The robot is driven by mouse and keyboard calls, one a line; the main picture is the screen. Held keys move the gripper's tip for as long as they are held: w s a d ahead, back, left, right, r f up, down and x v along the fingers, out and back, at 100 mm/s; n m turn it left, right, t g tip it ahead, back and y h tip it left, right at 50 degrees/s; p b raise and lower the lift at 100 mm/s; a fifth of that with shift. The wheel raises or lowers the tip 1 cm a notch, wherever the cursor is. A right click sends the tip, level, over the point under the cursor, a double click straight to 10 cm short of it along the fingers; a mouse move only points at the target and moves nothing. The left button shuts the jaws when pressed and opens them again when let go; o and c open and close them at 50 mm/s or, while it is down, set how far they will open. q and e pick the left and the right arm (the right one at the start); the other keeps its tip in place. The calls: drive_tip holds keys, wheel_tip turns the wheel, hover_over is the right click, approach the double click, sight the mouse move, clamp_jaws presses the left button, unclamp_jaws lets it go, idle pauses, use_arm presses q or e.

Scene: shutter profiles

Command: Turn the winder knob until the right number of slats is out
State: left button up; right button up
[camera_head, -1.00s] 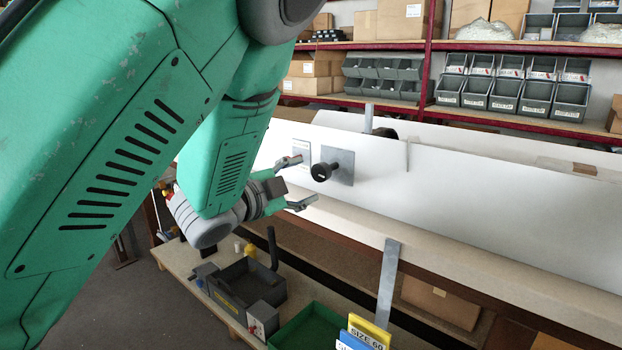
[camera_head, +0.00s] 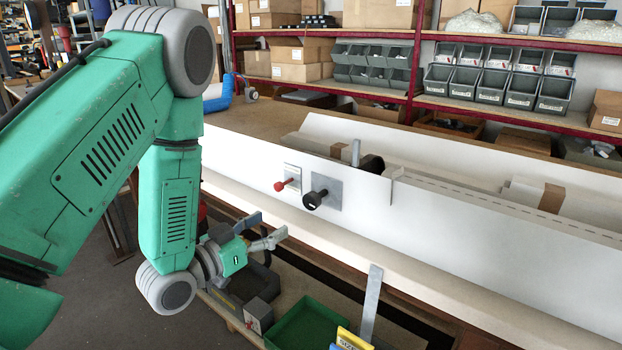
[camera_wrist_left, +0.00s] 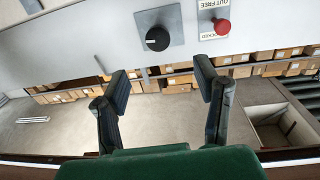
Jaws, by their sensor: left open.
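The black winder knob (camera_head: 312,200) sticks out from a grey square plate on the long white panel (camera_head: 450,235). In the left wrist view the knob (camera_wrist_left: 157,39) shows a white mark on its face, above and beyond the fingers. A red knob (camera_head: 281,186) sits just left of it; in the wrist view the red knob (camera_wrist_left: 222,26) is by labels reading "OUT FREE" and "LOCKED". My left gripper (camera_head: 270,227) is open and empty, below and left of the winder knob, clear of it. I cannot make out any slats as being out. My right gripper is not in view.
A green tray (camera_head: 304,325) and a yellow sign (camera_head: 354,340) are low in front. An upright metal strip (camera_head: 371,302) rises by the bench's front edge. Shelves with grey bins (camera_head: 492,88) and cartons stand behind. The space between gripper and panel looks free.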

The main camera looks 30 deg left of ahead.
sight(308, 203)
use_arm(q)
drive_tip(key=w, duration=0.4)
drive_tip(key=w+d, duration=0.1)
drive_tip(key=w, duration=0.3)
drive_tip(key=w+d, duration=0.1)
drive_tip(key=w, duration=0.4)
drive_tip(key=shift+w+d, duration=0.15)
drive_tip(key=shift+w, duration=0.1)
drive_tip(key=c, duration=1.3)
